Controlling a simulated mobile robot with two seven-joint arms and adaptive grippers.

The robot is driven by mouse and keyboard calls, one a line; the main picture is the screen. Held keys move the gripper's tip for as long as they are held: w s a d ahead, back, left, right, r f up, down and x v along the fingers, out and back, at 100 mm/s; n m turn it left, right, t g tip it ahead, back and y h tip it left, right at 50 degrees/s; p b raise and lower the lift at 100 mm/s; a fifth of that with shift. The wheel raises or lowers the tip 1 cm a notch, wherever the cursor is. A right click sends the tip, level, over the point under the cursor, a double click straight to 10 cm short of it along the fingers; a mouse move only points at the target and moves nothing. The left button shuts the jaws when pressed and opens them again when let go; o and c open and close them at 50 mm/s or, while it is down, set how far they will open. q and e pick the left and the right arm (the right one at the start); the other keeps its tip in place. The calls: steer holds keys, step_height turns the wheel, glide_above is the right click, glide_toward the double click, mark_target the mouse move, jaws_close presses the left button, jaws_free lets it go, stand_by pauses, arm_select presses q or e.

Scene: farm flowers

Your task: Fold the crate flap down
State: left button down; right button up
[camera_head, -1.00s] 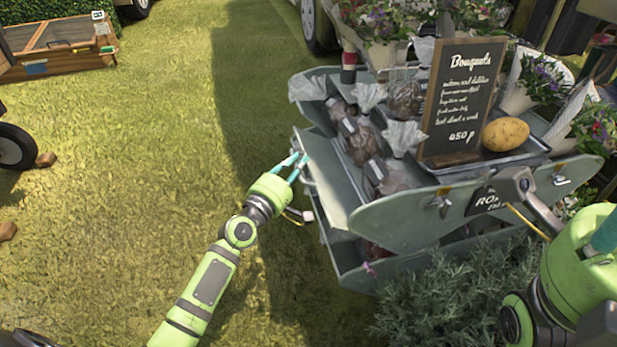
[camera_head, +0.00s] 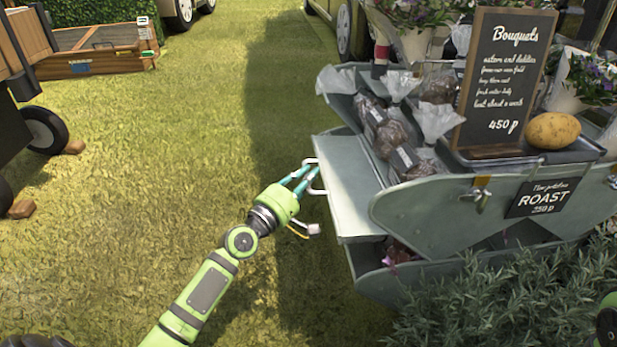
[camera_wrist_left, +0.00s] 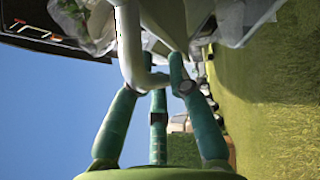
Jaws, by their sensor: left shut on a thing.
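The crate flap (camera_head: 348,190) is a pale grey-green panel on the left side of the grey crate (camera_head: 430,212). It sticks outward, looking close to level, with its upper face showing. A white handle (camera_head: 313,190) is on its outer edge. My left gripper (camera_head: 308,176) is shut on this handle, at the left of the flap. In the left wrist view, the teal fingers (camera_wrist_left: 160,90) close around the white handle bar (camera_wrist_left: 132,48). Of my right arm only a green piece shows at the lower right edge; its gripper is out of view.
The crate holds wrapped loaves (camera_head: 385,135), a Bouquets chalkboard (camera_head: 505,80) and a potato (camera_head: 552,130) on a tray. A second open bin (camera_head: 385,283) sits below the flap. Leafy plants (camera_head: 500,300) stand in front.

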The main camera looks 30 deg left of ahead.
arm_select(q)
steer(key=shift+f, duration=0.35)
steer(key=shift+a, duration=0.1)
steer(key=c, duration=1.4)
jaws_free()
steer(key=shift+s, duration=0.15)
steer(key=v, duration=1.2)
steer(key=shift+a+r, duration=0.1)
